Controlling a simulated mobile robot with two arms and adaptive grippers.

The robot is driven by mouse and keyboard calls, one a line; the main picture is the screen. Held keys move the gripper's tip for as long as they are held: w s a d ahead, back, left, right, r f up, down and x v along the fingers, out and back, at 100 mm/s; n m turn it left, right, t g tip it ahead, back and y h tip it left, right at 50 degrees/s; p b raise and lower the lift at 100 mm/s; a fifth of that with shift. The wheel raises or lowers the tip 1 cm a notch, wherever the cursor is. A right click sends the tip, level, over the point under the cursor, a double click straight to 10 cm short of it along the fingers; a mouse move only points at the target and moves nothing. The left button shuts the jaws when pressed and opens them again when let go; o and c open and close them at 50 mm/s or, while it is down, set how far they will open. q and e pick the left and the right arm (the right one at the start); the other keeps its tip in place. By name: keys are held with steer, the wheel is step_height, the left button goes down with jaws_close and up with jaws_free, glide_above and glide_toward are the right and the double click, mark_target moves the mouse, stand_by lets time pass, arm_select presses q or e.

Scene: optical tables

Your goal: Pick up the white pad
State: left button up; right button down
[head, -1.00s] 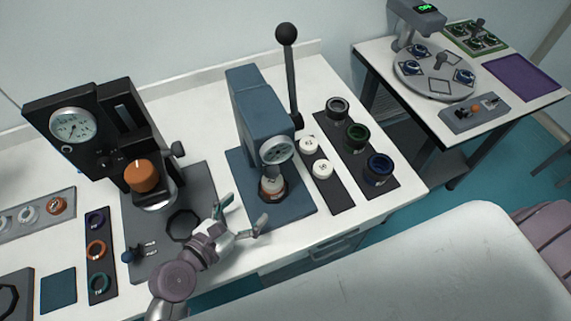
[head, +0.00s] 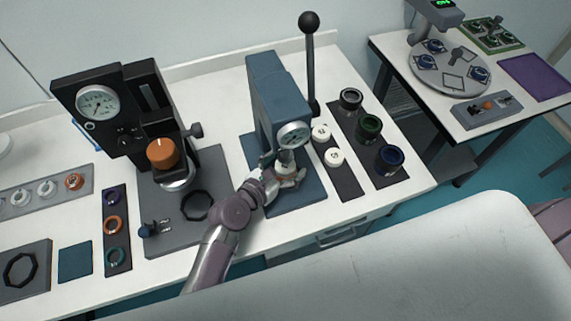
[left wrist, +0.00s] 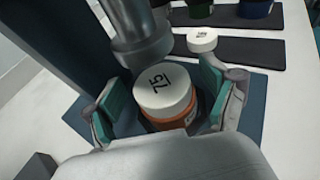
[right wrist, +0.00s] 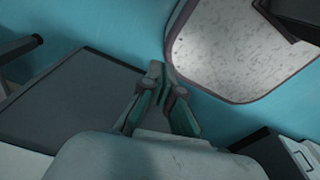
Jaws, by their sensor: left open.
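The white pad (left wrist: 165,92) has a round top with dark digits and sits on an orange-brown piece under the blue press's ram in the left wrist view. In the head view the pad (head: 286,156) is partly hidden by the gripper. My left gripper (head: 284,168) is open at the press. Its fingers stand on either side of the pad and the orange-brown piece, with gaps visible in the left wrist view. My right gripper (right wrist: 160,80) looks shut and empty, away from the press.
The blue press (head: 278,105) stands close over the left gripper, with its ram (left wrist: 140,35) just above the pad. Two other white pads (head: 334,157) lie on a dark strip to its right, beside several dark jars (head: 370,127). A black press (head: 125,115) stands left.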

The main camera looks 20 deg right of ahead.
arm_select(q)
steer(key=shift+s, duration=0.1)
steer(key=c, duration=1.2)
steer(key=shift+c, duration=0.3)
arm_select(e)
steer(key=shift+s+a, duration=0.25)
steer(key=shift+s, duration=0.15)
